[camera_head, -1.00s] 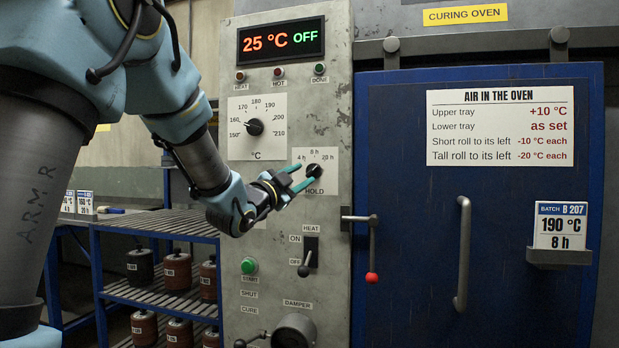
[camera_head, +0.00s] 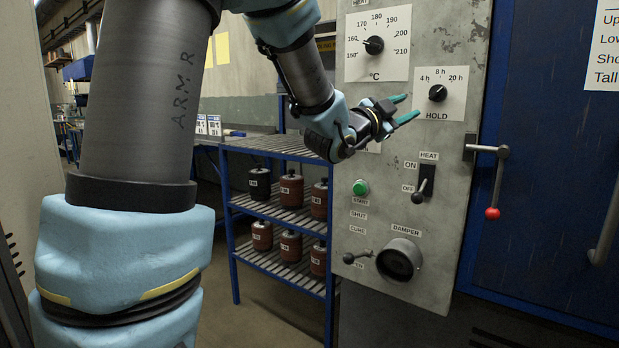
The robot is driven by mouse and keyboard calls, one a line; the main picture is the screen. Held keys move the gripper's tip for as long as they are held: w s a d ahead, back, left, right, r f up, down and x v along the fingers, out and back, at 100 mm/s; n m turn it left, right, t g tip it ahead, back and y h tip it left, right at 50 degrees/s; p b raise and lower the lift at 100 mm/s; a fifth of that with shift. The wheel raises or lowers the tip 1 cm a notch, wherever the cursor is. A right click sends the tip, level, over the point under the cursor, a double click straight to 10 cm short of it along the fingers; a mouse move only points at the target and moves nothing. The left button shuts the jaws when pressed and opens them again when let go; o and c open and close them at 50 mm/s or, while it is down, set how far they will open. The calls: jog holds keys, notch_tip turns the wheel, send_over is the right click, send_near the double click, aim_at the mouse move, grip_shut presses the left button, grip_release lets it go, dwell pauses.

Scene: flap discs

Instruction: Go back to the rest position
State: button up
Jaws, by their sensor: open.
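My gripper (camera_head: 408,109) has two teal fingers that stand apart with nothing between them. It is in front of the grey control panel (camera_head: 455,190), just left of and slightly below the HOLD knob (camera_head: 437,92). The knob is black on a white plate marked 4 h, 8 h and 20 h. The fingers overlap the plate's left edge in the picture. I cannot tell whether they touch the panel. My arm reaches in from the left and hides part of the background.
A heat dial (camera_head: 374,45) sits above the gripper. A HEAT switch (camera_head: 423,184), green START button (camera_head: 360,188) and damper (camera_head: 399,259) are below. The red-tipped door lever (camera_head: 492,213) is on the right.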

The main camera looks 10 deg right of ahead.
jog(key=w+a+f+n+g+y+p, duration=0.1)
jog(key=a+f+n+y+p, duration=0.2)
jog(key=a+f+n+y, duration=0.6)
jog(key=w+a+f+n+g+y+p, duration=0.15)
jog(key=a+f+n+y+p, duration=0.35)
jog(key=a, duration=0.8)
jog(key=s+a+f+n+g+y, duration=0.1)
jog(key=s+a+f+n+g, duration=0.1)
jog(key=s+a, duration=0.4)
jog(key=s+a+f+n+g+y+p, duration=0.1)
jog(key=s+a+f+n+g, duration=0.2)
jog(key=s, duration=0.8)
jog(key=a+f+g, duration=0.2)
jog(key=a, duration=0.1)
jog(key=shift+a+f+y, duration=0.4)
jog(key=shift+o, duration=0.2)
